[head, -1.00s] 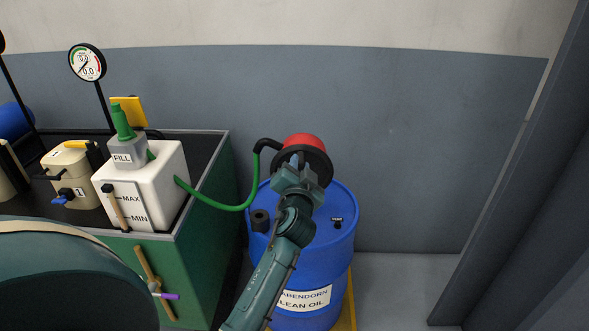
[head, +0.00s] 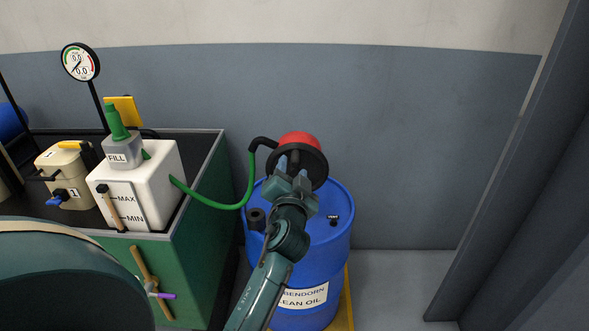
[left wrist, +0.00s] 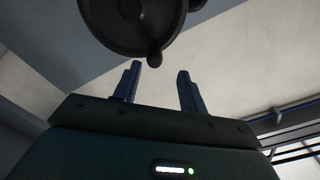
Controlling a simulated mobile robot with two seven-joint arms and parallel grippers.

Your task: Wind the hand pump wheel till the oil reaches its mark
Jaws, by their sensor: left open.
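The hand pump has a red top (head: 299,140) and a black wheel (head: 316,166), and stands on the blue drum (head: 336,262). In the left wrist view the dark wheel (left wrist: 125,22) and its small knob (left wrist: 155,55) show just beyond the fingers. My left gripper (head: 289,166) is at the near side of the wheel, open and empty; its fingers show apart in the left wrist view (left wrist: 157,88). The white tank (head: 160,185) has MAX and MIN marks beside a sight tube (head: 112,210). The oil level in the tube is too small to tell. My right gripper is not in view.
A green hose (head: 222,206) runs from the tank to the pump. A green cabinet (head: 196,262) carries the tank, a beige can (head: 66,178) and a gauge (head: 80,62). A dark post (head: 500,190) stands at right; floor before it is clear.

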